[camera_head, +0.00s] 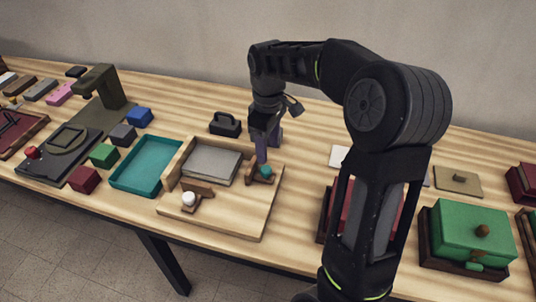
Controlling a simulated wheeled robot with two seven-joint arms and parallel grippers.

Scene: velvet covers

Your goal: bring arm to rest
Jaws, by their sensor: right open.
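My right arm reaches in from the lower right and bends over the table. My right gripper (264,148) points down over the back right part of a wooden board (232,218). It is open. A small teal knob (266,171) on a brown piece sits just below its fingers; I cannot tell whether they touch. A grey plate (211,163) lies in the board's back left part, and a white knob (189,198) on a brown piece sits at its front left. My left gripper is not in view.
A teal tray (146,164) stands left of the board, with blue (139,117), grey (123,134), green (104,155) and dark red (83,179) blocks near it. A black handled block (225,124) stands behind. A green lidded box (468,235) stands at right. My arm hides part of a red box (344,208).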

